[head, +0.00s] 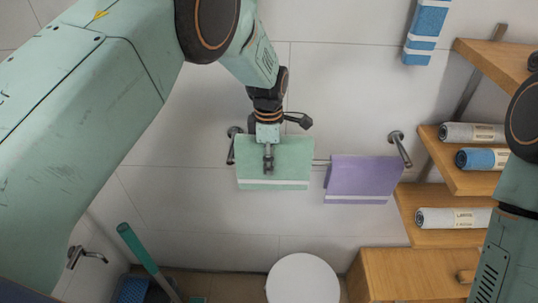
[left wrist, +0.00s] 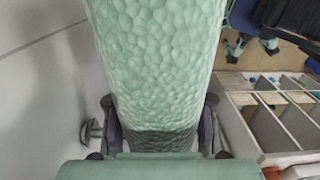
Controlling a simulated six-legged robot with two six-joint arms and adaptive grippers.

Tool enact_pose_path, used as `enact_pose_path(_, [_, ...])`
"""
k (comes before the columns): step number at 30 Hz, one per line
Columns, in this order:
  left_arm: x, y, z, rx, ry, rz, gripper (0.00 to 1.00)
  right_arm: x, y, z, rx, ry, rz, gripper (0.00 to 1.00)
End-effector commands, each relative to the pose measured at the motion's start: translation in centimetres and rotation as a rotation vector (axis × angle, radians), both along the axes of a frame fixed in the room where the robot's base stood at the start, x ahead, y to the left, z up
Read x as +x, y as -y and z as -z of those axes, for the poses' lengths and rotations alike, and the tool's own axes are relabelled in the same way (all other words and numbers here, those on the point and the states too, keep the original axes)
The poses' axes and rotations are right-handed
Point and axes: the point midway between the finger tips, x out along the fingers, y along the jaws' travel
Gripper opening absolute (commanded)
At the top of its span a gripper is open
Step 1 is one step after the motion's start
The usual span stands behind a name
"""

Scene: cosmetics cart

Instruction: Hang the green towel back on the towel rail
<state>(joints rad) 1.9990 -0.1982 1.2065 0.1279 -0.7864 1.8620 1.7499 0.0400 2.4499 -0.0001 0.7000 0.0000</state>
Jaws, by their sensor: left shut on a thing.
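The green towel (head: 290,172) is spread flat in front of the left part of the towel rail (head: 321,162) in the head view, with a white stripe near its lower edge. I cannot tell whether it rests on the rail. My left gripper (head: 268,168) is shut on it near its left half. In the left wrist view the green towel (left wrist: 155,65) fills the middle, between the fingers of my left gripper (left wrist: 158,140), and hides what is behind it. My right gripper is out of view; only part of my right arm shows at the right edge.
A purple towel (head: 362,178) hangs on the right part of the rail, close to the green one. The rail's wall brackets are at left (head: 233,147) and right (head: 399,148). Wooden shelves (head: 460,178) with rolled towels stand at right. A round white lid (head: 302,280) is below.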

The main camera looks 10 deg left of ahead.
Motion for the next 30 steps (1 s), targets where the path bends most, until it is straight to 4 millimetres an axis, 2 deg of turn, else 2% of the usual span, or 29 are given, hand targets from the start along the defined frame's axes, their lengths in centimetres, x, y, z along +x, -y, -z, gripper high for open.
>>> enact_pose_path(15, [0.0, 0.0, 4.6, -0.001, 0.001, 0.0, 0.03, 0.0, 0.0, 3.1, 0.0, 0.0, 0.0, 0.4])
enact_pose_path(21, [0.1, 0.0, 5.4, -0.001, 0.001, 0.0, 0.03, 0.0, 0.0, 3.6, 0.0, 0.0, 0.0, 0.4])
enact_pose_path(30, [0.1, 0.0, 5.6, -0.001, 0.002, 0.0, 0.03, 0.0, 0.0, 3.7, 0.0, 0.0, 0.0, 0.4])
